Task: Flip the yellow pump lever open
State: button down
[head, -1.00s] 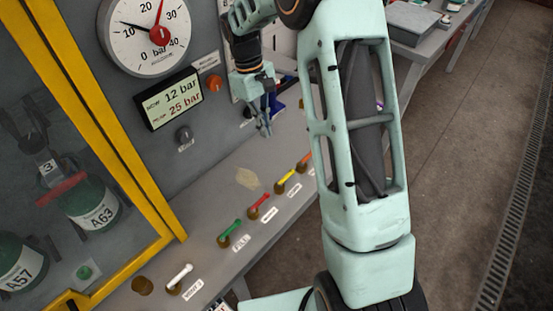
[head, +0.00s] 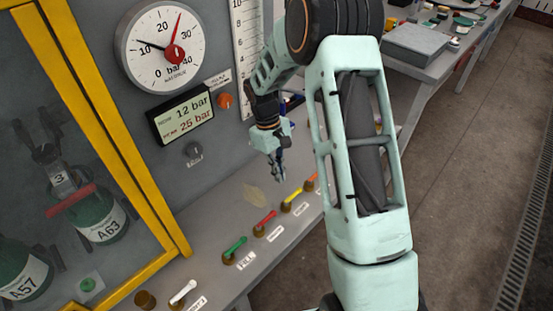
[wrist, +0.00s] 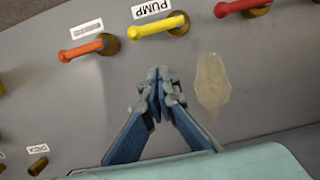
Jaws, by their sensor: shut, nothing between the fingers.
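The yellow pump lever (wrist: 158,26) lies on its brass base beside the PUMP label in the wrist view. It also shows in the head view (head: 292,196) between the red and orange levers. My gripper (wrist: 160,72) is shut and empty, its fingertips pointing toward the yellow lever with a gap between them. In the head view my gripper (head: 279,178) hangs above the grey ledge, behind and a little left of the yellow lever. Nothing hides the lever in the wrist view.
An orange lever (wrist: 84,49) and a red lever (wrist: 242,6) flank the yellow one. A green lever (head: 236,245) and a white lever (head: 183,291) stand farther along the ledge. A yellow-framed cabinet (head: 110,150) is at the left. A display (head: 180,118) reads 12 bar and 25 bar.

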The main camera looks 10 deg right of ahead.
aim_at(297, 191)
jog(key=s, duration=0.1)
jog(key=d, duration=0.1)
jog(key=s+d, duration=0.1)
jog(key=shift+s+f, duration=0.25)
jog(key=shift+s, duration=0.1)
jog(key=shift+s+d+f, duration=0.15)
jog(key=shift+s, duration=0.1)
